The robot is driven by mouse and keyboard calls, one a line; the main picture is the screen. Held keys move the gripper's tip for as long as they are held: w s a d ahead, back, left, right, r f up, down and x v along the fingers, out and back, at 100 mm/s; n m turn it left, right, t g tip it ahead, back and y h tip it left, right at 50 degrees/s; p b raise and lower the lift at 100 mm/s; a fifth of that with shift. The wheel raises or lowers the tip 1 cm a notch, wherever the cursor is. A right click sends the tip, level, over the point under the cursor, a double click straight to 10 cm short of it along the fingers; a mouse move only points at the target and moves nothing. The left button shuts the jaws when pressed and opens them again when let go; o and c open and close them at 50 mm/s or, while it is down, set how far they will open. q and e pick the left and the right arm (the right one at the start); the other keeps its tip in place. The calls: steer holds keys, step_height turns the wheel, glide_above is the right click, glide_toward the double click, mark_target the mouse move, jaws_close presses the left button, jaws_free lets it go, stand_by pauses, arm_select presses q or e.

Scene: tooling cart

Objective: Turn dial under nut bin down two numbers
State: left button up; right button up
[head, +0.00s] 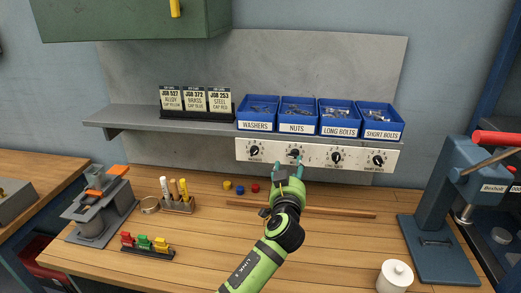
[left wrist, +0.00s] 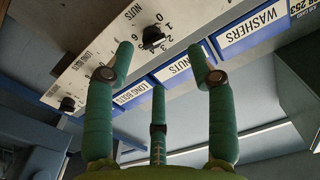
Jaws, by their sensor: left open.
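The nut bin (head: 298,112) is a blue bin labelled NUTS on the shelf. Its black dial (head: 294,153) is on the white panel (head: 318,153) below, partly hidden by my fingertips in the head view. In the left wrist view the dial (left wrist: 152,38) shows beyond the fingers, between the left and right tips and closer to the left one, with numbers around it and NUTS printed beside it. Its exact setting is too small to read. My left gripper (head: 289,167) is open and empty in front of the panel, and its green fingers (left wrist: 162,60) do not enclose the dial.
Dials for washers (head: 254,151), long bolts (head: 336,157) and short bolts (head: 378,161) share the panel. A wooden strip (head: 325,211) and small coloured caps (head: 240,189) lie on the bench below. A blue press (head: 440,210) stands at right.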

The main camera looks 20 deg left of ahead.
mark_target(294, 154)
arm_select(q)
steer(key=p+x, duration=0.1)
steer(key=x, duration=0.5)
steer(key=shift+w+d+f+p, duration=0.25)
steer(key=shift+w+f+p, duration=0.1)
steer(key=shift+w, duration=0.1)
steer(key=shift+c, duration=0.4)
steer(key=shift+s, duration=0.1)
jaws_close()
